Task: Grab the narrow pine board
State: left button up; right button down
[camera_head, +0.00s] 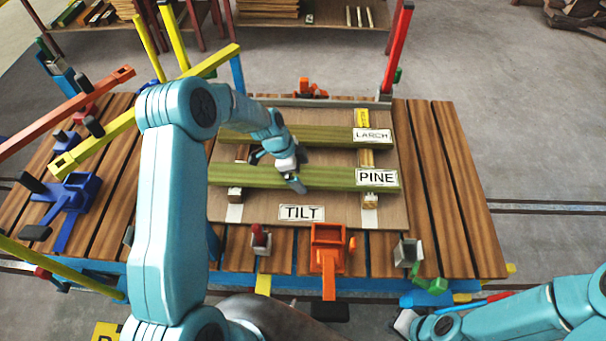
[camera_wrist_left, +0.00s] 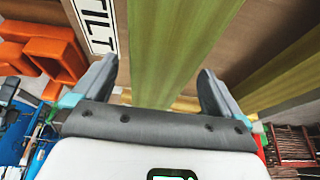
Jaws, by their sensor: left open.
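The narrow pine board (camera_head: 330,177) is a green-tinted plank with a PINE label (camera_head: 376,178) at its right end. It lies across low supports on the worktable, nearer than the similar larch board (camera_head: 315,135). My left gripper (camera_head: 277,171) is over the middle of the pine board and hides part of it. In the left wrist view, its open jaws (camera_wrist_left: 155,82) stand on either side of the pine board (camera_wrist_left: 172,45), with nothing gripped. I cannot tell how far the fingertips are above it. My right gripper (camera_head: 403,322) is at the lower right, its jaws unclear.
A TILT label (camera_head: 302,213) lies on the panel in front of the boards. An orange clamp (camera_head: 328,248) and a grey block (camera_head: 408,252) stand along the front edge. A red post (camera_head: 397,48) rises at the back right. The slatted table's right side (camera_head: 450,190) is clear.

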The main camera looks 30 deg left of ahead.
pick_arm(q)
jog(key=shift+w+f, duration=0.1)
jog(key=shift+f, duration=0.1)
jog(key=shift+c, duration=0.3)
jog(key=shift+r, duration=0.1)
jog(key=c, duration=1.4)
